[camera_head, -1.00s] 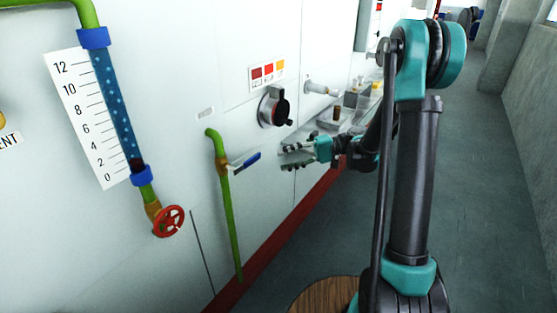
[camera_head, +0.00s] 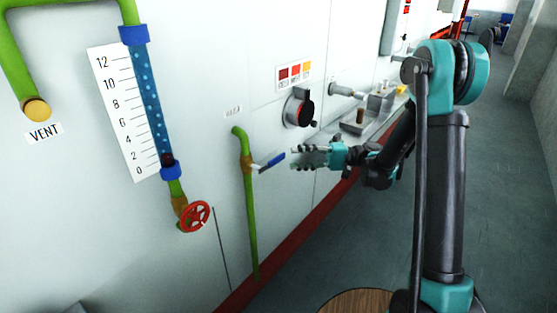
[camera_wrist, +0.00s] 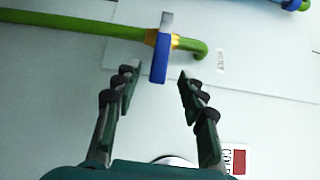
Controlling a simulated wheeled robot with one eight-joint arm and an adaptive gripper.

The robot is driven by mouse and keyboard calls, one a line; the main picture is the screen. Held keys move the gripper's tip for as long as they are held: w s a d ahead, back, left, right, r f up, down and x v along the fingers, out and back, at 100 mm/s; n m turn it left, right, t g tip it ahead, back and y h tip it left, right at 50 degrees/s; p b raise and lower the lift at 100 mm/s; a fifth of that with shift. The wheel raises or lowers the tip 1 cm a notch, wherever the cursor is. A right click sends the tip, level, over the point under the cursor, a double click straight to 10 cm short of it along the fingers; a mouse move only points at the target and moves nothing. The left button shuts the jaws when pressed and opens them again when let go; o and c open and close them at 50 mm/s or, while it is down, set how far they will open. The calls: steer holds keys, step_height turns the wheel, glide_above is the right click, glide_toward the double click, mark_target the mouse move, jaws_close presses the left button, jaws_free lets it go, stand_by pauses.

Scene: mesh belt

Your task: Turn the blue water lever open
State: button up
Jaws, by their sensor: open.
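The blue water lever (camera_head: 273,160) sticks out from a brass valve (camera_head: 248,164) on a green pipe (camera_head: 251,215) on the white wall. In the wrist view the blue lever (camera_wrist: 160,58) lies ahead of and between my fingers. My gripper (camera_head: 297,156) is just right of the lever's tip in the head view. The gripper (camera_wrist: 155,78) is open and empty, a finger on each side of the lever's line. I cannot tell whether the lever's end is slightly inside the fingertips; no finger visibly touches it.
A red handwheel (camera_head: 194,216) and a blue gauge tube (camera_head: 157,105) are to the left. A black round knob (camera_head: 300,109) sits above my gripper, under a colored label (camera_head: 294,72). A sink-like ledge (camera_head: 372,122) is behind. Open floor (camera_head: 500,180) lies to the right.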

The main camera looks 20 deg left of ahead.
mark_target(280, 159)
steer(key=x, duration=0.7)
steer(key=shift+c, duration=0.4)
jaws_close()
